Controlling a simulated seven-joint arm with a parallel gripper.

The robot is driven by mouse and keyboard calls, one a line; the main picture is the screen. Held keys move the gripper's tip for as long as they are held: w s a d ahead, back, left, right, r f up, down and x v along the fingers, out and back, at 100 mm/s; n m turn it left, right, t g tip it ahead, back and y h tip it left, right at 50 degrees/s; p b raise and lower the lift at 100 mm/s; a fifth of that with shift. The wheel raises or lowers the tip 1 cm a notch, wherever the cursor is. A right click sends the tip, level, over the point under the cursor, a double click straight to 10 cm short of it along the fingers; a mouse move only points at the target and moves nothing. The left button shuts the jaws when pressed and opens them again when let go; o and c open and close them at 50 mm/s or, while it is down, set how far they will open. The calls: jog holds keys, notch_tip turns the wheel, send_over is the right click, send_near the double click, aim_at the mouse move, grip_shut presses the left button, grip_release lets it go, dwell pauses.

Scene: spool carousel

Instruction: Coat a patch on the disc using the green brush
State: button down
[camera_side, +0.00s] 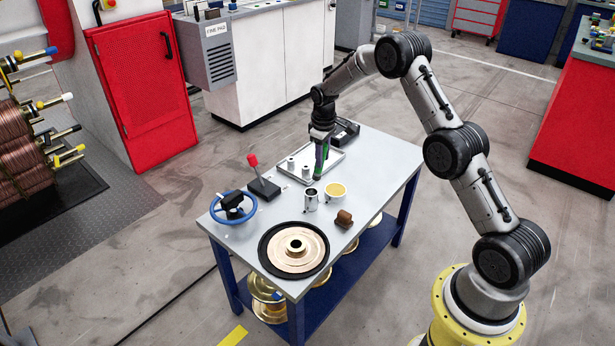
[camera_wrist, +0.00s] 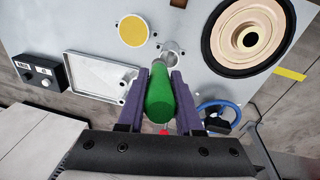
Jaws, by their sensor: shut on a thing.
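My gripper (camera_side: 321,140) points down over the table and is shut on the green brush (camera_side: 319,165). In the wrist view the green handle (camera_wrist: 159,95) lies between the two purple fingers (camera_wrist: 159,76). The brush hangs roughly upright near the tray's front edge, behind the metal cup (camera_side: 311,200). Its bristle end is not clearly visible. The disc (camera_side: 272,247), copper-coloured with a black rim and a raised hub, lies at the table's front; it also shows in the wrist view (camera_wrist: 217,38). A white pot of yellow material (camera_side: 335,190) stands right of the metal cup.
A shallow grey tray (camera_side: 332,158) holds small metal pieces. A black box (camera_side: 345,131) stands behind it. A red-knobbed lever (camera_side: 262,180) and a blue handwheel (camera_side: 234,207) are at left. A brown block (camera_side: 344,218) sits right of the disc.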

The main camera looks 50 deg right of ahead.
jog(key=s+d+f+m, duration=0.2)
jog(key=s+d, duration=0.1)
jog(key=d, duration=0.5)
notch_tip(320, 180, down, 6)
jog(key=shift+w+a+t+h, duration=0.15)
jog(key=shift+w+t+h, duration=0.05)
jog(key=shift+t+h, duration=0.2)
jog(key=shift+f, duration=0.75)
dwell(1.3)
jog(key=w+d+v, duration=0.1)
jog(key=v, duration=0.6)
dwell(0.6)
jog(key=shift+w+r, duration=0.1)
jog(key=shift+r, duration=0.05)
